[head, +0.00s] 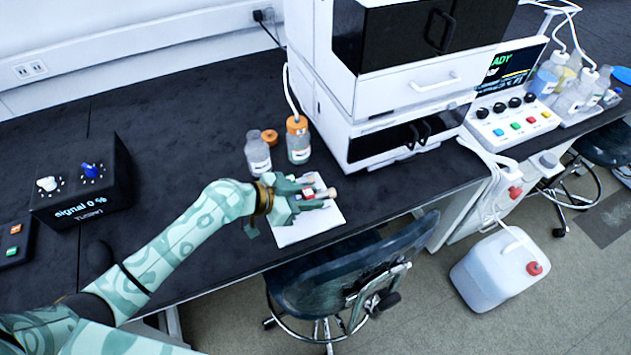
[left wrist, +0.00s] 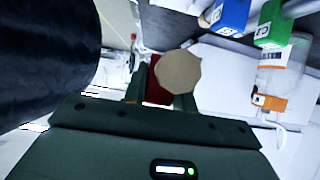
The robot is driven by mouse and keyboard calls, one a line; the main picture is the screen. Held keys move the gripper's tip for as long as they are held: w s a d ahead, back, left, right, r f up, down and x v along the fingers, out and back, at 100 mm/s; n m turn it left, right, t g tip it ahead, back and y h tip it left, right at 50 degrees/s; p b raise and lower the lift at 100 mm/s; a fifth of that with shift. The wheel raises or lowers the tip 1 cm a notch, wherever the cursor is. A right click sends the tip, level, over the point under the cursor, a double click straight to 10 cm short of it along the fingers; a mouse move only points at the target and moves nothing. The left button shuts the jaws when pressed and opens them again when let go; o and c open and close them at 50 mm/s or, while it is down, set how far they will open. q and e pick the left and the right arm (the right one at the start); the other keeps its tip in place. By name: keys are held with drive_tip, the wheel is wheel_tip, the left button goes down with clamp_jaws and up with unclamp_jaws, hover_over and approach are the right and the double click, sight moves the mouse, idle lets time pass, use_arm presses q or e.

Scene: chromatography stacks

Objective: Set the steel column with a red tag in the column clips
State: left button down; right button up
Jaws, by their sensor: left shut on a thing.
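My left gripper (head: 312,195) is shut on the steel column with a red tag (head: 308,194), above a white sheet at the bench's front edge. In the head view the column's pale end sticks out past the fingers to the right; most of its body is hidden by the gripper. In the left wrist view the column's beige, many-sided end cap (left wrist: 179,72) and a red patch show between the fingers (left wrist: 158,92). I cannot make out the column clips in either view. My right gripper is not in view.
A clear bottle (head: 258,155) and an orange-capped bottle (head: 298,142) stand behind the gripper. The white instrument stack (head: 375,105) rises behind and right. The white sheet (head: 318,222) lies below. A black signal box (head: 82,185) is at left; a chair (head: 345,275) stands in front.

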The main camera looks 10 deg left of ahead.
use_arm(q)
drive_tip(key=shift+r, duration=0.55)
drive_tip(key=shift+s+f, duration=0.2)
drive_tip(key=shift+s+f+n+t+y, duration=0.3)
drive_tip(key=shift+s+f+n+t, duration=0.05)
drive_tip(key=shift+s+n+t, duration=0.05)
drive_tip(key=s+a+r+n+t+y, duration=0.2)
drive_tip(key=a+r+n+y, duration=0.2)
drive_tip(key=r, duration=0.6)
drive_tip(key=s+a+r+n+t+y, duration=0.2)
drive_tip(key=a+r+n+y, duration=0.3)
drive_tip(key=r, duration=0.5)
drive_tip(key=shift+a+n+t+y, duration=0.3)
drive_tip(key=shift+a+n, duration=0.4)
drive_tip(key=shift+a, duration=0.25)
